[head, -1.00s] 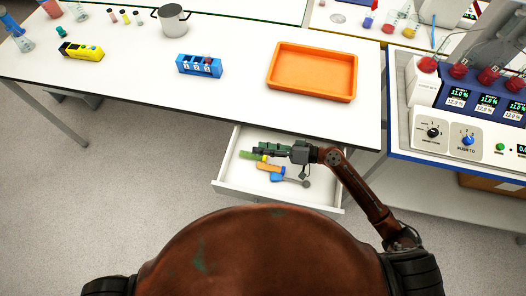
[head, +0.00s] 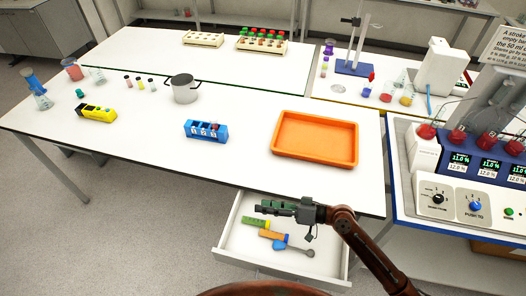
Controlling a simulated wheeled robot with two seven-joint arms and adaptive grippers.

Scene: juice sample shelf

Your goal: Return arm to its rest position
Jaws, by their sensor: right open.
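My right gripper (head: 268,207) is open and empty above the open white drawer (head: 232,250) under the table's front edge. Its arm (head: 365,250) comes in from the lower right. In the drawer lie a green item (head: 256,223), an orange-yellow item (head: 268,234) and a blue-headed grey tool (head: 290,247), just below the gripper and apart from it. My left gripper is not in the head view.
The white table (head: 140,130) holds an orange tray (head: 315,138), a blue numbered rack (head: 206,131), a grey pot (head: 185,89), a yellow device (head: 96,114) and flasks at the left. A control-panel machine (head: 480,195) stands at the right. The table's front edge lies just beyond the gripper.

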